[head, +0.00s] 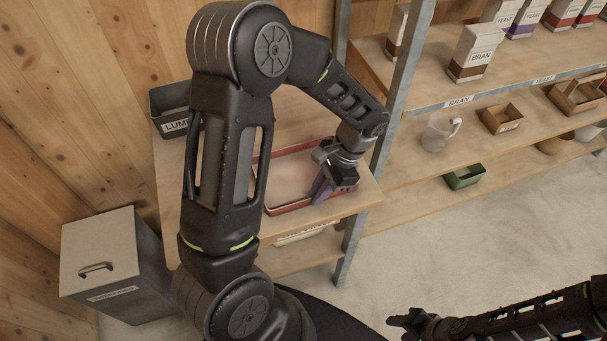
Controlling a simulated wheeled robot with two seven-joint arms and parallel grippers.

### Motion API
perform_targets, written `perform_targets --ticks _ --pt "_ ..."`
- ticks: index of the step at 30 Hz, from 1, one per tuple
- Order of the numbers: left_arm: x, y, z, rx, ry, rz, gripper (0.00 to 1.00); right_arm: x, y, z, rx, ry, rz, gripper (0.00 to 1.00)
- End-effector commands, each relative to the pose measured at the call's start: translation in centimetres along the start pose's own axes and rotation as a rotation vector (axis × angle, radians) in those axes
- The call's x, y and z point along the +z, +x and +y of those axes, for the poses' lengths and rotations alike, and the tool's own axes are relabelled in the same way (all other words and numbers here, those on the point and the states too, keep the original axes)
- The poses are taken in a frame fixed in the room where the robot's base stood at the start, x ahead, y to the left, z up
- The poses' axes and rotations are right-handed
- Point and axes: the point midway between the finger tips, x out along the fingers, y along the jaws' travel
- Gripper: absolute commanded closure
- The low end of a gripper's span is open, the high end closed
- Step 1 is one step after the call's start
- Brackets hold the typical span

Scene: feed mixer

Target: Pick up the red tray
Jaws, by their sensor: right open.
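The red tray (284,209) lies on the wooden shelf at the centre left, a shallow tray with a red rim and a pale inside. My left arm crosses in front of it and hides part of its left side. My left gripper (324,190) is at the tray's right side, pointing down. Something purple shows at its fingers; I cannot tell whether it is part of the gripper or whether the fingers touch the tray rim. Its jaw opening is not clear. My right gripper (398,321) is open and empty at the bottom, over the floor, far from the tray.
A dark bin labelled LUMP (172,127) stands behind my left arm. A grey lidded box (115,262) is on the floor at left. A metal post (398,95) rises right of the tray. Shelves at right hold a bran box (474,52), a jug (440,131) and a green tray (464,177).

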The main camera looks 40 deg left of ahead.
Motion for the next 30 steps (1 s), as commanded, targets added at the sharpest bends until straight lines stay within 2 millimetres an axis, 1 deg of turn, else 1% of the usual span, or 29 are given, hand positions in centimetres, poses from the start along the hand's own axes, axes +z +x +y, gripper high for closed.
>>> perform_targets --ticks 1,3,4,30 --pt "0.00 0.00 0.00 0.000 0.000 0.000 0.94 0.00 0.00 0.00 0.000 0.000 0.000 0.57" --pt "0.00 0.00 0.00 0.000 0.000 0.000 1.00 0.00 0.00 0.00 0.000 0.000 0.000 0.57" --pt "0.00 0.00 0.00 0.000 0.000 0.000 1.00 0.00 0.00 0.00 0.000 0.000 0.000 0.57" --pt "0.00 0.01 0.02 0.000 0.000 0.000 1.00 -0.01 0.00 0.00 0.000 0.000 0.000 0.57"
